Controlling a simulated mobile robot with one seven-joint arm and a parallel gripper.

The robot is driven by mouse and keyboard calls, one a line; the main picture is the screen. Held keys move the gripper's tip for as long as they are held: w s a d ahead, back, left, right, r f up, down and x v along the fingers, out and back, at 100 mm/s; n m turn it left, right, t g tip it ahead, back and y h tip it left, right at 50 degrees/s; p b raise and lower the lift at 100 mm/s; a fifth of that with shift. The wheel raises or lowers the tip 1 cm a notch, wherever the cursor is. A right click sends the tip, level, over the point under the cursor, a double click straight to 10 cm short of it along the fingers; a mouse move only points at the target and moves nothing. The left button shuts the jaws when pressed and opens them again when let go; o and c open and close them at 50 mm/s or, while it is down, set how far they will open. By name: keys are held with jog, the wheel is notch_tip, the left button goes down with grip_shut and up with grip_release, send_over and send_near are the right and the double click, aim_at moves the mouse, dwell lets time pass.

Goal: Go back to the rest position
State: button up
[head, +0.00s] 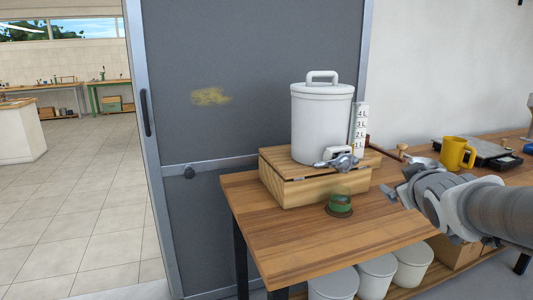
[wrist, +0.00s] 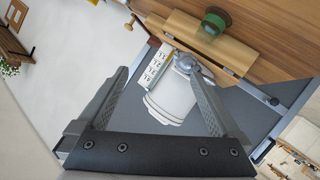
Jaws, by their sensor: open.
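My gripper (head: 393,190) is at the right in the head view, over the wooden table (head: 300,245), its arm reaching in from the right edge. In the wrist view my gripper (wrist: 158,75) shows two fingers spread apart with nothing held between them. A white lidded tank (head: 321,122) with a top handle stands on a wooden box (head: 290,187), left of my gripper. A grey metal tap (head: 343,162) is at its lower front. The wrist view shows the tank (wrist: 172,102) tilted beyond the fingers.
A yellow mug (head: 457,153) and a dark flat device (head: 480,150) stand behind the arm. A marked level strip (head: 361,128) is beside the tank. White buckets (head: 376,275) sit under the table. A grey door (head: 240,80) is behind; open tiled floor (head: 80,220) lies left.

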jog(key=s+a+f+m+g+y, duration=0.1)
jog(key=s+a+f+g, duration=0.2)
jog(key=s+a, duration=0.3)
jog(key=s+a+f+m+g+y, duration=0.1)
jog(key=s+a+f+g, duration=0.2)
jog(key=s, duration=0.6)
jog(key=s+a+f+m+g+y, duration=0.1)
jog(key=s+a+f+g, duration=0.1)
jog(key=s+a+f, duration=0.4)
notch_tip(320, 180, up, 24)
jog(key=s+p, duration=0.2)
jog(key=p, duration=2.1)
jog(key=shift+s+d+r, duration=0.15)
jog(key=shift+d+r, duration=0.1)
